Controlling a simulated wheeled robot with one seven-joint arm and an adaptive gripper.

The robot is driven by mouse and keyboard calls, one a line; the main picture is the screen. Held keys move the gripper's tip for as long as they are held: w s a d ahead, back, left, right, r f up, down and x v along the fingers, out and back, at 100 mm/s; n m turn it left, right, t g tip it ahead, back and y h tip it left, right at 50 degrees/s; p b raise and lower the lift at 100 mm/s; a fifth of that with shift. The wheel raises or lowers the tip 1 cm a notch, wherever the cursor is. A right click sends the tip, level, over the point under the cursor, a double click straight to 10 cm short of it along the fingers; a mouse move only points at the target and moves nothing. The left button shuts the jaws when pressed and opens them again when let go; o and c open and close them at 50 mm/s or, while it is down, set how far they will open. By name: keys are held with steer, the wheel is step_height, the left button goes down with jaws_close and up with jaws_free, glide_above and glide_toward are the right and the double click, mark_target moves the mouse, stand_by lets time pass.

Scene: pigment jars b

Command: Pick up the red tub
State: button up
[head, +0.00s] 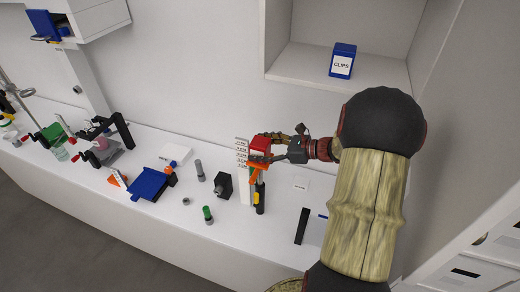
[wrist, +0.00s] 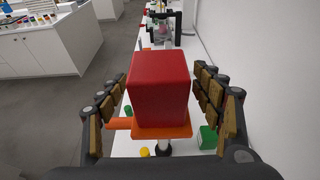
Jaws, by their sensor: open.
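The red tub (head: 261,144) is a box-shaped block near the back wall in the head view. In the wrist view the tub (wrist: 158,85) stands upright on a flat orange support (wrist: 150,130), raised above the counter. My gripper (head: 272,142) is at the tub from the right in the head view. In the wrist view its open fingers (wrist: 160,95) flank the tub left and right, with visible gaps on both sides. The tub's far side is hidden.
A white rack with labelled rows (head: 241,150) stands close beside the tub. A black block (head: 223,186), grey cylinders (head: 199,170) and a blue tray (head: 150,184) are to the left on the white counter. A shelf with a blue CLIPS box (head: 342,61) is above right.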

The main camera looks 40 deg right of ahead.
steer(key=shift+c, duration=1.3)
steer(key=c, duration=1.1)
